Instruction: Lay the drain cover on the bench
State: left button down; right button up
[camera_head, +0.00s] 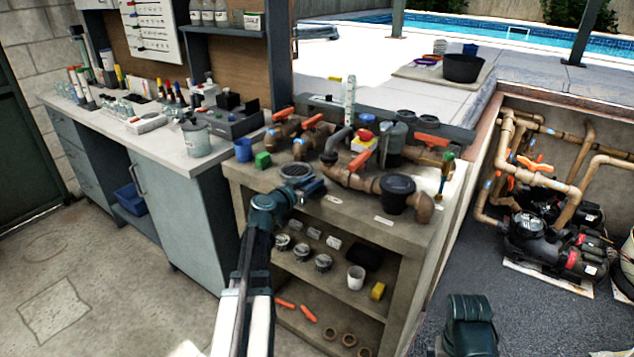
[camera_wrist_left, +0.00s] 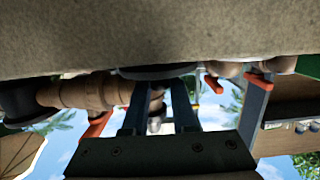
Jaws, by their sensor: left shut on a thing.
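The drain cover (camera_head: 297,170) is a round dark grated disc with a pale rim. In the head view it is at the near left part of the bench (camera_head: 262,188) top, just behind my left gripper (camera_head: 312,186). In the left wrist view, which is upside down, the cover (camera_wrist_left: 150,73) is a thin dark disc seen edge-on along the bench surface (camera_wrist_left: 150,30). My left gripper (camera_wrist_left: 160,112) is shut on it. I cannot tell whether the cover touches the bench.
Brown pipes with orange-handled valves (camera_head: 362,160) and a black-capped fitting (camera_head: 398,192) crowd the bench to the right.

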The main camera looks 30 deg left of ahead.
pick_arm(q)
jog(key=shift+f, duration=0.15)
jog(key=c, duration=0.7)
grip_release()
jog(key=shift+d, duration=0.1)
